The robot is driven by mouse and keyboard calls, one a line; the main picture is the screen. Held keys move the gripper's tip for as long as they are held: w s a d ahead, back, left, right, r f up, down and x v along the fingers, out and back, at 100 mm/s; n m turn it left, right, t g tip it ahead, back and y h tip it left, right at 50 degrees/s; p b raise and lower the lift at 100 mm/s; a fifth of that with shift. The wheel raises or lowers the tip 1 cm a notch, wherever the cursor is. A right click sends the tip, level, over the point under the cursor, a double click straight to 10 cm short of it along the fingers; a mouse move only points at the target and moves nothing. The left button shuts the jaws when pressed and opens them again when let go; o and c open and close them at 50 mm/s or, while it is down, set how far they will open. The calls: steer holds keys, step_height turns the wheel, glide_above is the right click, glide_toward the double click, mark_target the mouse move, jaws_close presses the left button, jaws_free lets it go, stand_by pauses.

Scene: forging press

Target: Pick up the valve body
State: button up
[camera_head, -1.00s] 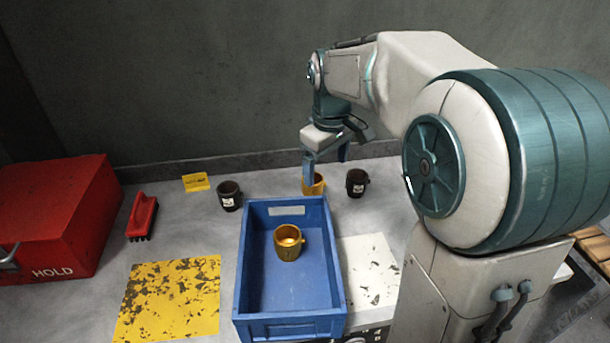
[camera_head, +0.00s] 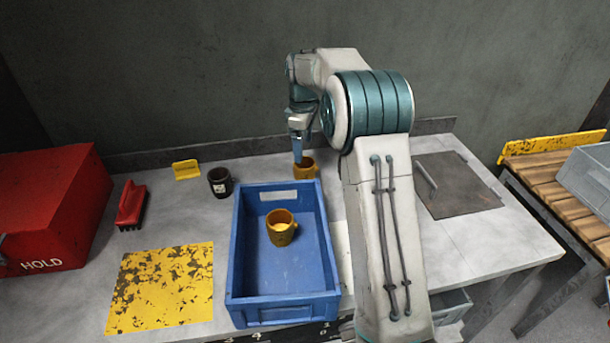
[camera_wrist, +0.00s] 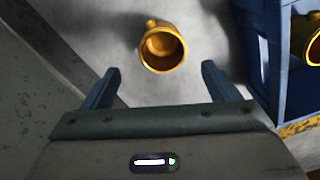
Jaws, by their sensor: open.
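A yellow cup-shaped valve body (camera_head: 304,168) stands on the bench behind the blue crate. In the wrist view the same yellow part (camera_wrist: 162,47) shows its round opening and a small side stub, a little beyond and between the fingertips. My gripper (camera_head: 298,158) is above and close beside it in the head view. In the wrist view my gripper (camera_wrist: 162,75) has its two fingers wide apart with nothing between them. A second yellow valve body (camera_head: 281,228) stands inside the blue crate (camera_head: 241,262); part of it also shows in the wrist view (camera_wrist: 314,45).
A dark cup-shaped part (camera_head: 220,182) stands left of the crate. A small yellow sign (camera_head: 186,170), a red brush (camera_head: 131,205) and a red HOLD box (camera_head: 50,205) are further left. A worn yellow mat (camera_head: 165,285) lies in front. The wall closes off the back.

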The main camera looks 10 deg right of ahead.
mark_target(304, 157)
step_height(304, 157, down, 5)
steer(key=shift+r, duration=0.1)
steer(key=shift+s+d+f+p, duration=0.15)
steer(key=shift+f+p, duration=0.1)
steer(key=shift+f, duration=1.1)
steer(key=shift+s+f+p, duration=0.1)
steer(key=shift+f+p, duration=0.1)
steer(key=shift+f, duration=1.15)
steer(key=c, duration=1.3)
steer(key=shift+c, duration=0.2)
steer(key=shift+r, duration=0.15)
